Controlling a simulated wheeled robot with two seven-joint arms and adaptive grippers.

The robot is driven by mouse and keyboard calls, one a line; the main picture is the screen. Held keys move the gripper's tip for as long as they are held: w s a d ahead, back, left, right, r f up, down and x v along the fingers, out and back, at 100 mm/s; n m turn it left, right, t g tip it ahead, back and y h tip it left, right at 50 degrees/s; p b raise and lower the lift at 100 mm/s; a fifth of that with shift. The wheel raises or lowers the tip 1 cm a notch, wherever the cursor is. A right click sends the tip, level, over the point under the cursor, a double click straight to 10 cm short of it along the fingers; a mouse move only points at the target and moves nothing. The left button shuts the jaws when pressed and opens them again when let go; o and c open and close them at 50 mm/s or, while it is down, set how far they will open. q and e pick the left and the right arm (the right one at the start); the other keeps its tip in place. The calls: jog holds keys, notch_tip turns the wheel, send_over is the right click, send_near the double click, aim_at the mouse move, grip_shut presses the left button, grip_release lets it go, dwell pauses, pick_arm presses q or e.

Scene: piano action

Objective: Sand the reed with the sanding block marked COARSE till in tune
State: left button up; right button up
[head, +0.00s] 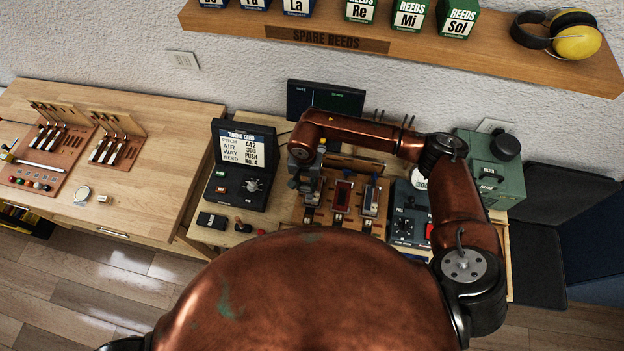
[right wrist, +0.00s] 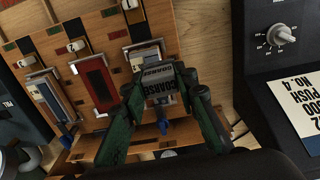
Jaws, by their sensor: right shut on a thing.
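My right gripper (head: 303,181) is over the left end of the wooden rack (head: 328,218) in the head view. In the right wrist view its green fingers (right wrist: 170,92) are shut on the sanding block marked COARSE (right wrist: 158,84), whose lettering faces the camera. The block is at the slot closest to the tuning box; whether it touches the rack I cannot tell. A red piece (right wrist: 96,82) and a blue-and-white piece (right wrist: 46,98) lie in the neighbouring slots. I cannot pick out the reed. My left gripper is not in view.
The tuning card (head: 244,149) reads 442, 300, PUSH, No. 4; its black box has a knob. A dark screen (head: 322,98) stands behind. A blue-grey control box (head: 408,213) and green machine (head: 490,168) stand right. The left bench (head: 150,180) has free wood.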

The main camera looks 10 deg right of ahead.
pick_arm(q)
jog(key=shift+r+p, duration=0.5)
pick_arm(e)
jog(key=shift+r, duration=1.95)
